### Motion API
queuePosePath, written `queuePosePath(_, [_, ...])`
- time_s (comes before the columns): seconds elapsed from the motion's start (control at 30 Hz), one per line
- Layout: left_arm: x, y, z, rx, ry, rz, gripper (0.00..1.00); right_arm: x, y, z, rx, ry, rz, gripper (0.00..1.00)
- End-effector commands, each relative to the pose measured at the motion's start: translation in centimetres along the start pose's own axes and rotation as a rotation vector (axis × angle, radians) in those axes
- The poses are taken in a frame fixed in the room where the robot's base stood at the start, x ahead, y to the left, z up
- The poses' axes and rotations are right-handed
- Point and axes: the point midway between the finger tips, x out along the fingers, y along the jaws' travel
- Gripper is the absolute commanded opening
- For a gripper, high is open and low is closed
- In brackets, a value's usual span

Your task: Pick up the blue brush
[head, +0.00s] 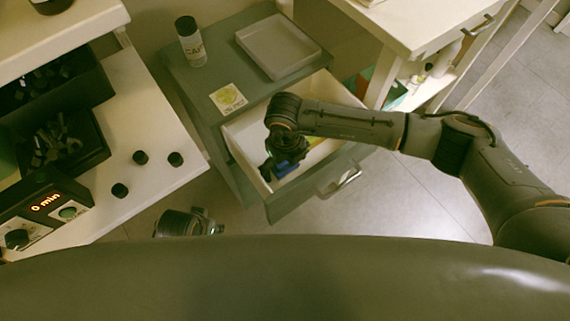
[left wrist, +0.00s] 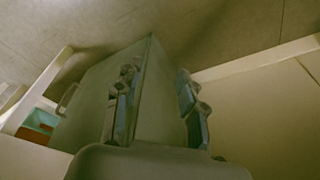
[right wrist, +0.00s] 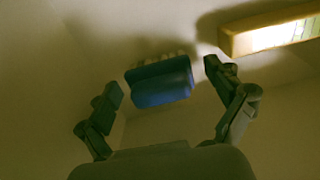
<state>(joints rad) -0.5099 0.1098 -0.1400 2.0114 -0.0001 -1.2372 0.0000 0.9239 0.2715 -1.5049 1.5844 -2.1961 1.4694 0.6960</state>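The blue brush (head: 284,168) lies in the open drawer (head: 236,142), partly hidden in the head view by my right gripper (head: 285,160). In the right wrist view the brush (right wrist: 160,84) shows its blue back and pale bristles along its far edge. My right gripper (right wrist: 162,80) is open, with one finger on each side of the brush and gaps visible on both sides. My left gripper (head: 190,224) is low, left of the drawer cabinet. In the left wrist view it (left wrist: 155,80) is open and empty, its fingers apart in front of the grey cabinet.
On the cabinet top are a dark bottle (head: 190,42), a grey tray (head: 278,46) and a yellow-green card (head: 228,98). A white table (head: 150,110) with several black caps stands left. A wood-edged item (right wrist: 270,32) lies beyond the brush. A white counter (head: 420,22) stands right.

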Motion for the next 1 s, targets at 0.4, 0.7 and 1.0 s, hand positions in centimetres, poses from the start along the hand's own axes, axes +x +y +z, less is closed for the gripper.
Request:
queuePosePath(0.4, [0.0, 0.0, 0.0, 0.000, 0.000, 0.000, 0.40, 0.0, 0.0, 0.0, 0.000, 0.000, 0.000, 0.32])
queuePosePath(0.7, [1.1, 0.0, 0.3, 0.001, -0.007, 0.000, 0.40, -2.3, -0.1, 0.1, -0.001, -0.003, 0.000, 0.32])
queuePosePath(1.0, [3.8, 0.2, 1.7, 0.004, -0.024, 0.003, 0.40, -8.2, 0.0, 0.1, -0.001, -0.004, -0.001, 0.32])
